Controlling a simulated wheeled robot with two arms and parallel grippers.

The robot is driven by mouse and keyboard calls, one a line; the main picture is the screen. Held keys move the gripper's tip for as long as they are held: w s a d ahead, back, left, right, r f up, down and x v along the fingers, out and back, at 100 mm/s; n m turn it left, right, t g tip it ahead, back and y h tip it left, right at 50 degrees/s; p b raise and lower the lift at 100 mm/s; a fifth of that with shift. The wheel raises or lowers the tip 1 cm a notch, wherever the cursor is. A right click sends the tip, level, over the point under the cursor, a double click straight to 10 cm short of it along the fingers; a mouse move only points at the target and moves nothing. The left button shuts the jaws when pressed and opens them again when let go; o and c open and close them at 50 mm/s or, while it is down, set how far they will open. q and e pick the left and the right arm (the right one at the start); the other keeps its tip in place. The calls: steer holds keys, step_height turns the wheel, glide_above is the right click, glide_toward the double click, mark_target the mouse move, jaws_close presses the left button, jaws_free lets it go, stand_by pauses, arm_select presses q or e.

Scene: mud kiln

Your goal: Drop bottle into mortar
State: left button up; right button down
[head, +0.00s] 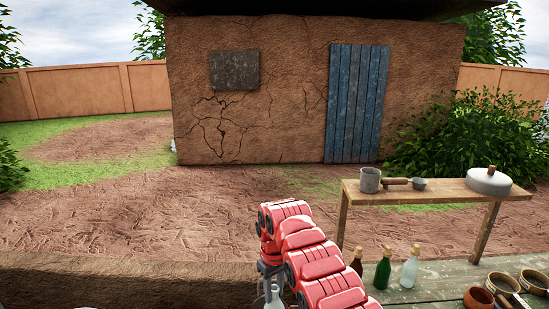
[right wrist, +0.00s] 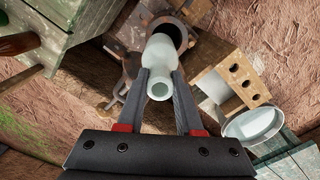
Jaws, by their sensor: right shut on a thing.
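My right gripper (right wrist: 160,82) is shut on a pale, whitish glass bottle (right wrist: 160,60), its neck and open mouth toward the wrist camera. In the head view, the gripper (head: 271,268) hangs from my red right arm at the bottom middle, with the top of the bottle (head: 274,297) below it; the rest is cut off by the frame. In the right wrist view, a dark, round-mouthed vessel (right wrist: 183,34), perhaps the mortar, lies just beyond the bottle and is partly hidden by it. I cannot tell the gap between them. My left gripper is not in view.
A brown bottle (head: 356,262), a green bottle (head: 383,273) and a clear bottle (head: 410,268) stand at the right. Bowls (head: 502,284) stand farther right. A bench (head: 440,194) behind holds a grey cup (head: 370,180). The wrist view shows a holed wooden block (right wrist: 245,77) and pale dish (right wrist: 253,124).

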step_height(320, 180, down, 6)
steer(key=b, duration=0.1)
stand_by(0.4)
steer(key=shift+c, duration=2.4)
jaws_free()
step_height(320, 180, up, 18)
steer(key=p, duration=0.7)
steer(key=shift+f+p, duration=0.25)
steer(key=shift+p, duration=0.05)
